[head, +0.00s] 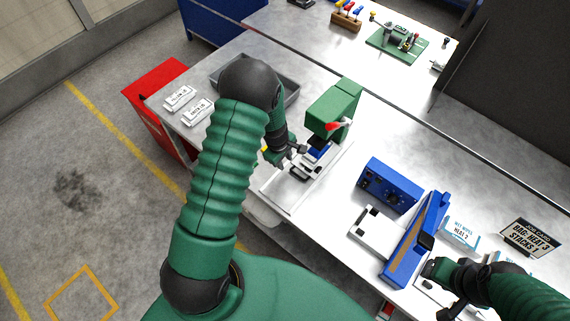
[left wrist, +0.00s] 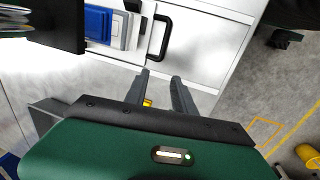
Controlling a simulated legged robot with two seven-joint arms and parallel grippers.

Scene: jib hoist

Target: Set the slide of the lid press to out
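The lid press (head: 333,108) is a green machine with a red lever (head: 338,126), standing on the white bench. Its slide has a black handle (head: 305,170) at the front, and a blue block (head: 320,153) sits close under the press head. The handle (left wrist: 160,38) and blue block (left wrist: 98,22) also show in the left wrist view. My left gripper (head: 297,150) is beside the slide. In the left wrist view its fingers (left wrist: 163,78) are apart and empty, a little short of the handle. My right gripper (head: 447,288) is at the lower right; its fingers are unclear.
A grey tray (head: 285,92) and white packets (head: 181,97) lie left of the press. A blue control box (head: 389,185) and a blue sealer (head: 416,238) stand to the right. A red cabinet (head: 155,90) is at the left end. Bare bench lies between press and control box.

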